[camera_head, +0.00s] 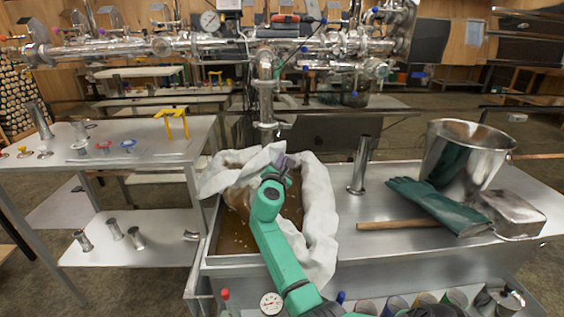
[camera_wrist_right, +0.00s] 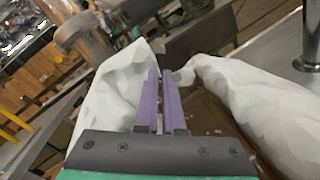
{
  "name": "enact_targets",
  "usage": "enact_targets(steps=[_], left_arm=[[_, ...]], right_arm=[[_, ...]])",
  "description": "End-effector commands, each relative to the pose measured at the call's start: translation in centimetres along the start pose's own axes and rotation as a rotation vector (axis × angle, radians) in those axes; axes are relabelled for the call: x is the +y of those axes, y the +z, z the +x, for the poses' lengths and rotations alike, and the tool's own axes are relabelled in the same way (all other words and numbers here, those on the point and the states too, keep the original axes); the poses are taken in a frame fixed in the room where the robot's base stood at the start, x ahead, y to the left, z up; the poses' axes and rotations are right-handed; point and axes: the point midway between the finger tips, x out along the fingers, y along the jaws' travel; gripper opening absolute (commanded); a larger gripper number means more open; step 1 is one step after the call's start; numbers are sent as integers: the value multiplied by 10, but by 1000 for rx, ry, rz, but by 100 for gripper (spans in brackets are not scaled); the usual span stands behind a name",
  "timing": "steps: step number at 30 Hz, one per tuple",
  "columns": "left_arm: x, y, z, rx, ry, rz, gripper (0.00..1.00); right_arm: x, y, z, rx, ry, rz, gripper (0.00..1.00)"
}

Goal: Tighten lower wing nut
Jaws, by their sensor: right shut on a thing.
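My right gripper (camera_head: 281,163) is over the opening of a white cloth (camera_head: 318,195) draped in a metal basin. Its two purple fingers show in the right wrist view (camera_wrist_right: 161,95), close together. They are shut on a small metal piece (camera_wrist_right: 159,118), mostly hidden between them. I cannot tell if this is the lower wing nut, and no wing nut shows clearly elsewhere. White cloth (camera_wrist_right: 118,82) rises on both sides of the fingers. The vertical steel pipe (camera_head: 266,85) ends just above and behind the gripper. My left gripper is not in view.
The basin (camera_head: 213,240) holds brown contents. On the counter at right are an upright metal cylinder (camera_head: 360,165), a steel bucket (camera_head: 461,155), green gloves (camera_head: 440,203), a wooden handle (camera_head: 395,224) and a metal box (camera_head: 515,214). A side table (camera_head: 160,150) with small parts stands at left.

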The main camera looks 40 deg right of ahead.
Motion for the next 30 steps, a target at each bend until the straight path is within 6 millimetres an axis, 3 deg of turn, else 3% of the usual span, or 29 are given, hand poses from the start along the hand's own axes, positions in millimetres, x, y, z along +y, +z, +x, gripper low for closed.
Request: enact_targets(steps=[12,14,15,25,30], left_arm=[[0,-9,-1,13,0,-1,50],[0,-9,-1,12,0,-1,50],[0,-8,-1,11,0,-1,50],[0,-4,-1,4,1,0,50],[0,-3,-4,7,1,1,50]], right_arm=[[-2,-1,0,2,-3,10,0],[-1,-1,0,2,-3,10,21],[-1,-1,0,2,-2,10,36],[0,0,-1,1,-1,10,36],[1,0,-18,2,1,10,36]])
